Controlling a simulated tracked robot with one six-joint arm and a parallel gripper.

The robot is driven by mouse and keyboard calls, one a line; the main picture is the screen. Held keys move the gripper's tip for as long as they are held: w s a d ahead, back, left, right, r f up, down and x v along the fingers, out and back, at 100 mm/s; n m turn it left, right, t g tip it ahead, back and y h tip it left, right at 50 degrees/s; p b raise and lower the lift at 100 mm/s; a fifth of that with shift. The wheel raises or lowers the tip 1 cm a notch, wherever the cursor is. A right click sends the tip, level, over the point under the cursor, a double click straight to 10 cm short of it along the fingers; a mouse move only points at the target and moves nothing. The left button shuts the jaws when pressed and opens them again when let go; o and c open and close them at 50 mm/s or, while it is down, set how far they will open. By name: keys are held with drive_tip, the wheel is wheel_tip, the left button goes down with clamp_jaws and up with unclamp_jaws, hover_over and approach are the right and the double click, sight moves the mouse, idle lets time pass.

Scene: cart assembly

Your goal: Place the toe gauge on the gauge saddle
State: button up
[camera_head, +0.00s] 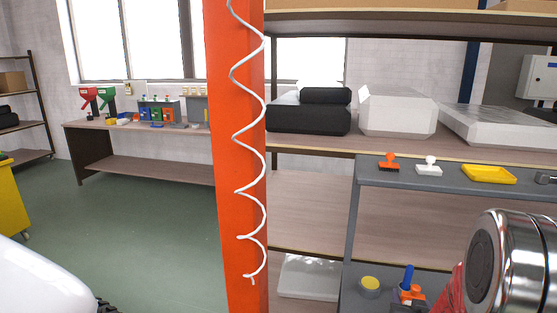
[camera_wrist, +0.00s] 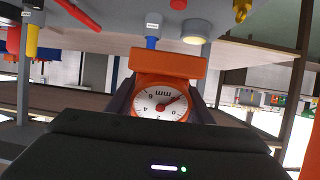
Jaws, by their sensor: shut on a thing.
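The toe gauge (camera_wrist: 168,62) is an orange block with a round white dial marked mm and a red needle. It fills the middle of the wrist view. My gripper (camera_wrist: 160,88) is shut on it, with a dark finger on each side of the dial. The wrist picture looks upside down. A blue-handled item (camera_wrist: 153,28) and a pale round disc (camera_wrist: 196,32) show just beyond the gauge on a grey surface. I cannot pick out the gauge saddle with certainty. In the head view my gripper cannot be made out clearly.
A grey rack (camera_head: 455,181) at the right carries an orange stamp-like item (camera_head: 389,162), a white one (camera_head: 429,166) and a yellow tray (camera_head: 489,174). Its lower level holds a yellow disc (camera_head: 370,283) and a blue-handled item (camera_head: 408,275). An orange post (camera_head: 235,150) stands left of it.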

drive_tip(key=w+a+r+n+y, duration=0.2)
drive_tip(key=w+a, duration=0.1)
drive_tip(key=a, duration=0.9)
drive_tip(key=w+a+r+n+t+y, duration=0.1)
drive_tip(key=w+a+r+n+y, duration=0.1)
drive_tip(key=a, duration=1.1)
drive_tip(key=shift+w+r+y, duration=0.4)
drive_tip(key=shift+w+r, duration=0.3)
drive_tip(key=shift+r, duration=0.15)
drive_tip(key=s+f, duration=0.5)
drive_tip(key=f, duration=0.1)
drive_tip(key=shift+d+f, duration=0.1)
drive_tip(key=shift+d, duration=0.1)
